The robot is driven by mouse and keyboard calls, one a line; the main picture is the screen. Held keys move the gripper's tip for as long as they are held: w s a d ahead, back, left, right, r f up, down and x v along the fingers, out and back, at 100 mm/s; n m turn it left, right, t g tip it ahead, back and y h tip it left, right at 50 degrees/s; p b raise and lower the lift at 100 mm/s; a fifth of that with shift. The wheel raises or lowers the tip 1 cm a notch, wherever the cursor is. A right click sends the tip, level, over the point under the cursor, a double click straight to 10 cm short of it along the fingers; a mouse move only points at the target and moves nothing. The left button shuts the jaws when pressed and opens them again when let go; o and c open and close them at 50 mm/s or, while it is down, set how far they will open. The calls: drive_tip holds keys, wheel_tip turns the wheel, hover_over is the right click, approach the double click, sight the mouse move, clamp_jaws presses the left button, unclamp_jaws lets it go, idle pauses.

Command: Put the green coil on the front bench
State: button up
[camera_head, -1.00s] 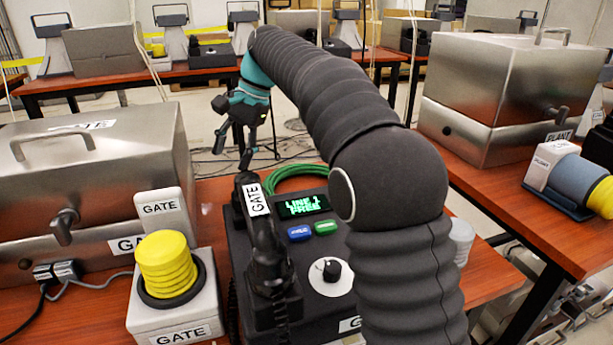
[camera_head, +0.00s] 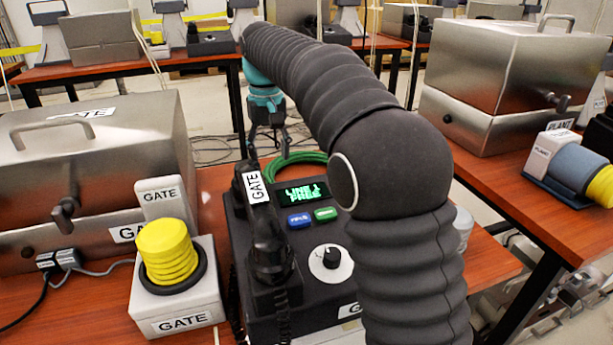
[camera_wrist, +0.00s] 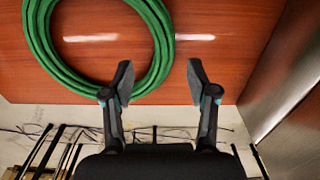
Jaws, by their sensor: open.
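The green coil (camera_head: 290,163) lies on the red-brown bench behind the black GATE phone unit, partly hidden by the unit and my arm. In the wrist view the coil (camera_wrist: 154,28) is a large ring of green cable at upper left, flat on the bench top (camera_wrist: 225,40). My gripper (camera_wrist: 160,82) is open and empty. Its left fingertip overlaps the lower right edge of the coil in that view; I cannot tell if they touch. In the head view my gripper (camera_head: 268,150) points down near the coil's back left side.
The black GATE phone unit (camera_head: 235,220), with its handset (camera_head: 268,240), stands in front of the coil. A yellow-topped GATE beacon (camera_head: 168,255) and a metal case (camera_head: 90,150) are at left. Another metal case (camera_head: 500,130) stands on the right bench (camera_head: 490,190).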

sight(270, 178)
drive_tip(key=shift+w+a+f, duration=0.15)
drive_tip(key=shift+f, duration=1.75)
drive_tip(key=shift+w+a+f, duration=0.1)
drive_tip(key=shift+w+f, duration=0.05)
drive_tip(key=shift+f, duration=1.7)
drive_tip(key=shift+c, duration=0.5)
clamp_jaws()
